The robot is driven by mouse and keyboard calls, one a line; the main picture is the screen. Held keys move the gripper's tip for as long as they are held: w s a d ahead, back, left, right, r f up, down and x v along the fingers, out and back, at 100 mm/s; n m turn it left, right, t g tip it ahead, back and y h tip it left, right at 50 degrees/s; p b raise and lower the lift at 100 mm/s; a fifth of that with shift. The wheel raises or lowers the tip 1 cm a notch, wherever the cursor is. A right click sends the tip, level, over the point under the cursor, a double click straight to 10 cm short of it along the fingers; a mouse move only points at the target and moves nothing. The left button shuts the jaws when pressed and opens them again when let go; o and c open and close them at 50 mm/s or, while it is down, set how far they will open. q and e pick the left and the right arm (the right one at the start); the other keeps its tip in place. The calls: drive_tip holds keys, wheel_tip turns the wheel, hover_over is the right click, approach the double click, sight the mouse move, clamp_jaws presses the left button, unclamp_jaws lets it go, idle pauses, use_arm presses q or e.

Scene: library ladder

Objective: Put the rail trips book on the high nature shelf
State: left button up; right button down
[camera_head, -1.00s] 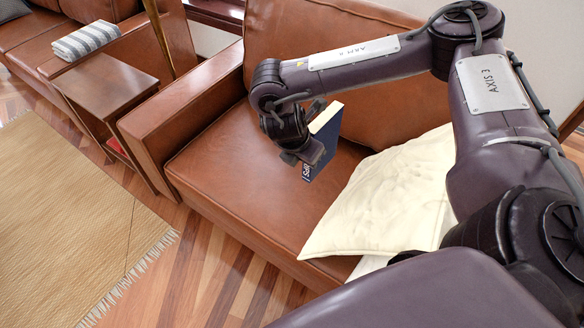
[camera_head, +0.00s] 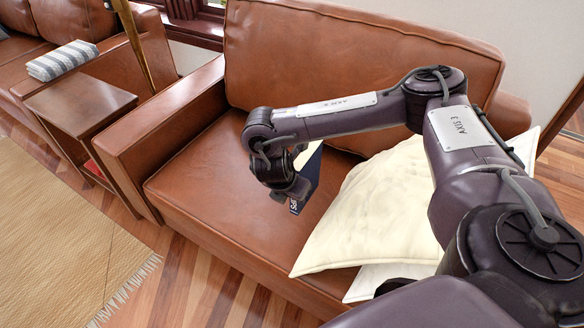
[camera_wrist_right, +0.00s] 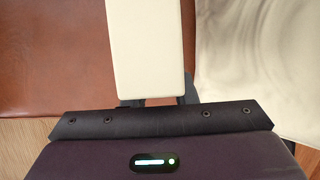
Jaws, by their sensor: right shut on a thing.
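A dark blue book (camera_head: 312,172) with white lettering and cream page edges is held in my right gripper (camera_head: 297,190), above the brown leather sofa seat. Its title is too small and partly covered to read whole, so I cannot tell if it is the rail trips book. In the right wrist view the book (camera_wrist_right: 147,48) shows as a pale block between the fingers (camera_wrist_right: 160,101), which are shut on it. My left gripper is not in view. No high nature shelf shows in these frames.
The brown sofa (camera_head: 200,185) fills the middle. Cream cushions (camera_head: 365,215) lie on its right side. A wooden side table (camera_head: 80,103) stands left of it, with a striped folded towel (camera_head: 65,60) on a sofa behind. Open floor and a tan rug (camera_head: 60,240) lie at the left.

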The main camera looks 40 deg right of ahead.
sight(293, 213)
wheel_tip(293, 213, down, 3)
drive_tip(key=shift+r+b, duration=0.1)
drive_tip(key=shift+b, duration=0.6)
drive_tip(key=shift+f+b, duration=0.85)
drive_tip(key=shift+f, duration=1.95)
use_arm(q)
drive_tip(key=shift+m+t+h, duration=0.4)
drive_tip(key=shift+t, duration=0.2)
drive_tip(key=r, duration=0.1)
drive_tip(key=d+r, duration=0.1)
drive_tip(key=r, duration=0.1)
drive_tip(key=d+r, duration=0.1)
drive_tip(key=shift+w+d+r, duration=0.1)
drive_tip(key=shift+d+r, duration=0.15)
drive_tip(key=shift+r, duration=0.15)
use_arm(e)
drive_tip(key=c, duration=1.2)
unclamp_jaws()
drive_tip(key=shift+o, duration=0.2)
